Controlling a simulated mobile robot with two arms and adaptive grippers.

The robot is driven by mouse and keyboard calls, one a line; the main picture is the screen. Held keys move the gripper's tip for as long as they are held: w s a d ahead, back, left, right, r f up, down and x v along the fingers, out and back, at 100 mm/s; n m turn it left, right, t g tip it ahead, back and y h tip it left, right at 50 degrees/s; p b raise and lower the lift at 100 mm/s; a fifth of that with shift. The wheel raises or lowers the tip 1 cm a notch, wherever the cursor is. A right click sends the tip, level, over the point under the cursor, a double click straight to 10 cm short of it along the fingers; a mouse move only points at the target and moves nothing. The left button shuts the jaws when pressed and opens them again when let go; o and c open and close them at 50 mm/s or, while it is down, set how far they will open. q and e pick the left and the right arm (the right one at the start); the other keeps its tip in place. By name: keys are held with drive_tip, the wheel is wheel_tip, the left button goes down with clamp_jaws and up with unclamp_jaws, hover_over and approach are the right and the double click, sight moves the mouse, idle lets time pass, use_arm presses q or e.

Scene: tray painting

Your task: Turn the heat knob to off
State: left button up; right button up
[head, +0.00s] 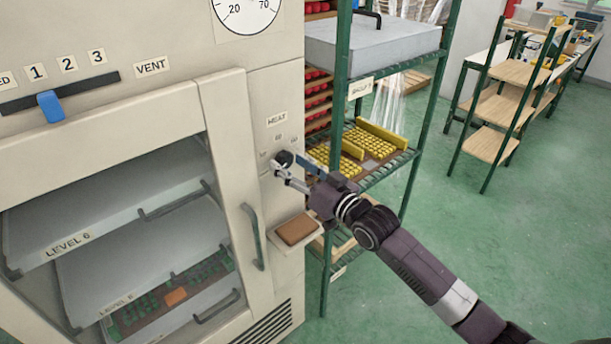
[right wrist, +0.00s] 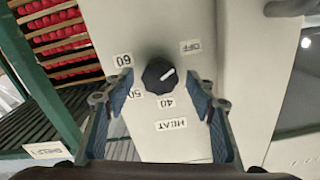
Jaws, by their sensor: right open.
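The heat knob (head: 284,158) is a dark round knob on the beige cabinet's front, below the HEAT label (head: 277,119). In the right wrist view the knob (right wrist: 158,76) sits between my fingers, with clear gaps on both sides. My left gripper is not in view.
The cabinet has a glass door (head: 110,215) with a vertical handle (head: 252,236) left of the knob. A small brown-topped ledge (head: 296,230) juts out below my gripper. A green shelf rack (head: 343,75) with red and yellow items stands close on the right.

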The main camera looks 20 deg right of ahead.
drive_tip(key=v, duration=1.1)
drive_tip(key=shift+s, duration=0.25)
drive_tip(key=d+f+m+g+h, duration=0.15)
drive_tip(key=d+f, duration=0.25)
drive_tip(key=f, duration=0.8)
drive_tip(key=d+f+g+h, duration=0.2)
drive_tip(key=d+f+h, duration=0.15)
drive_tip(key=f, duration=0.85)
drive_tip(key=s+d+f+g+h, duration=0.15)
drive_tip(key=s+f, duration=0.25)
drive_tip(key=f, duration=0.5)
drive_tip(key=s+f+g+y, duration=0.1)
drive_tip(key=s+f+g, duration=0.1)
drive_tip(key=s+f, duration=0.45)
drive_tip(key=s+a+f+g+b, duration=0.1)
drive_tip(key=s+f+g, duration=0.1)
drive_tip(key=s+f, duration=0.7)
drive_tip(key=s+a+f+g, duration=0.2)
drive_tip(key=s+f, duration=0.5)
drive_tip(key=f, duration=0.3)
drive_tip(key=s+a+f+n+g, duration=0.1)
drive_tip(key=s+a+f+g, duration=0.1)
drive_tip(key=s, duration=0.9)
drive_tip(key=s+a+f+n+g, duration=0.1)
drive_tip(key=s+a+f+g, duration=0.2)
drive_tip(key=s+f, duration=0.4)
drive_tip(key=s+a, duration=0.1)
drive_tip(key=s, duration=0.3)
drive_tip(key=shift+a+n+h, duration=0.35)
